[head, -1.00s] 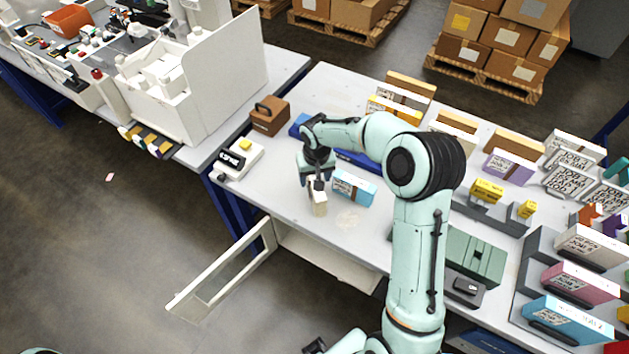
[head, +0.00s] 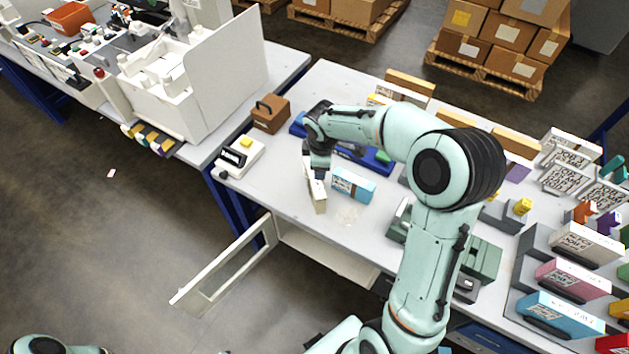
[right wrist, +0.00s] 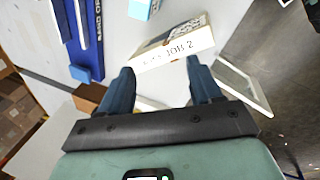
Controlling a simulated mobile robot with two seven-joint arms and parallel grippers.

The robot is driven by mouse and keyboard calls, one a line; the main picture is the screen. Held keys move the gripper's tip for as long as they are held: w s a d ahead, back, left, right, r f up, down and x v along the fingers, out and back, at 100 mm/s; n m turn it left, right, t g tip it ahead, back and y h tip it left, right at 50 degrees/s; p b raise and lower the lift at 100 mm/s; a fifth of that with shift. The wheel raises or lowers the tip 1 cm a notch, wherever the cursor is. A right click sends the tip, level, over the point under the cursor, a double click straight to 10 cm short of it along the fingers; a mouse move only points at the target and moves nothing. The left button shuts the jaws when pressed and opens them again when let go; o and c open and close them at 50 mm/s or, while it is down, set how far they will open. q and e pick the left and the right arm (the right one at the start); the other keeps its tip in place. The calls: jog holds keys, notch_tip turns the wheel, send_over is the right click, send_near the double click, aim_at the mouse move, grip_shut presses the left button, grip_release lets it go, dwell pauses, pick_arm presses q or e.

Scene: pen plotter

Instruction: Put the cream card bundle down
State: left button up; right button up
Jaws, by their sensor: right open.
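The cream card bundle (head: 318,203) stands on the grey table near its front left edge, beside a light-blue card bundle (head: 355,186). My right gripper (head: 318,174) is above and behind the bundle. In the right wrist view its two dark-blue fingers (right wrist: 160,72) are spread apart with nothing between them. The gripper hides part of the bundle in the head view. My left gripper is not in view.
A blue tray (head: 378,163) lies behind the bundles. A brown box (head: 270,114) and a white device (head: 238,157) stand to the left. An open white frame door (head: 225,265) hangs below the table's front edge. Card racks crowd the right.

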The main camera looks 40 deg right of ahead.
aim_at(314, 180)
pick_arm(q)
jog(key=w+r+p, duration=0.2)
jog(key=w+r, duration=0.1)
pick_arm(e)
jog(key=n, duration=0.7)
jog(key=s+a+n+t, duration=0.1)
jog(key=n, duration=0.6)
jog(key=s+a+n, duration=0.1)
jog(key=n, duration=0.6)
jog(key=shift+t, duration=0.4)
jog(key=shift+f+n, duration=0.2)
jog(key=shift+n, duration=0.2)
jog(key=b+x, duration=0.2)
jog(key=x, duration=0.5)
jog(key=shift+s, duration=0.2)
jog(key=x, duration=0.2)
jog(key=w+x, duration=0.1)
jog(key=x, duration=0.2)
jog(key=shift+w+d+b, duration=0.15)
jog(key=shift+d+b, duration=0.1)
jog(key=shift+b, duration=0.05)
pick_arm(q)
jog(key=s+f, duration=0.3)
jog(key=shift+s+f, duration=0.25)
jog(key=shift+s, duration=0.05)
pick_arm(e)
jog(key=shift+w+f, duration=0.1)
jog(key=shift+f, duration=0.1)
